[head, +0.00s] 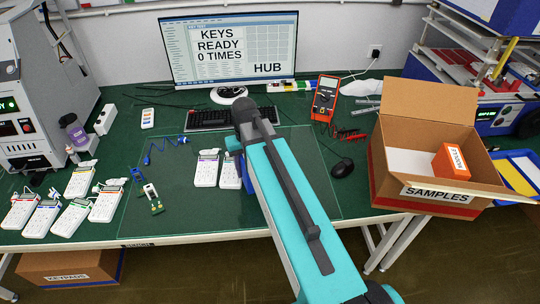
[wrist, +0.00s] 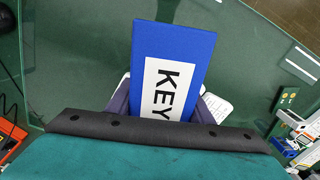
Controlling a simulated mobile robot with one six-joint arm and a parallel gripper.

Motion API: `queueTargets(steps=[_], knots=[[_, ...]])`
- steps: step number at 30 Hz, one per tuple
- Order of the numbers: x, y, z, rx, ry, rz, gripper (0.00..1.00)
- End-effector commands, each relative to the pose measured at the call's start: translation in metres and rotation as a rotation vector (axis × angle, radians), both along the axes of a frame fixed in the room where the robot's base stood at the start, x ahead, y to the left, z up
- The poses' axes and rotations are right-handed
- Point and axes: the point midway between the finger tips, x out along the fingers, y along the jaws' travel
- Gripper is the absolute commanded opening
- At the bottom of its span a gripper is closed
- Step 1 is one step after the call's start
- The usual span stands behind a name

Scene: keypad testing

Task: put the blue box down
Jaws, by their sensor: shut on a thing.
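The blue box (wrist: 172,38) with a white label reading "KEY" fills the middle of the wrist view. My gripper (wrist: 164,103) is shut on it, with a dark finger on each side. The lower end of the box is hidden by the dark edge of my wrist. In the head view my teal arm covers most of the gripper and box; a small blue patch (head: 233,144) shows beside the arm, and I cannot tell which part it is. The gap between box and bench is unclear.
A clear glass mat (head: 292,190) lies on the green bench (head: 100,150). White keypads (head: 207,168) stand left of my arm, and several more (head: 75,215) are at far left. The mouse (head: 342,167) and open SAMPLES carton (head: 430,195) are at right.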

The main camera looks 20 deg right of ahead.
Motion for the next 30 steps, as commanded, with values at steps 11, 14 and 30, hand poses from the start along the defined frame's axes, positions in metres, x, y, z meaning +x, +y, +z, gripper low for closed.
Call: queueTargets(steps=[11, 14, 30], knots=[[-0.012, 0.057, -0.018, 0.000, -0.001, 0.059, 0.18], [-0.012, 0.059, -0.019, 0.000, -0.001, 0.060, 0.18], [-0.012, 0.058, -0.018, 0.000, 0.000, 0.061, 0.18]])
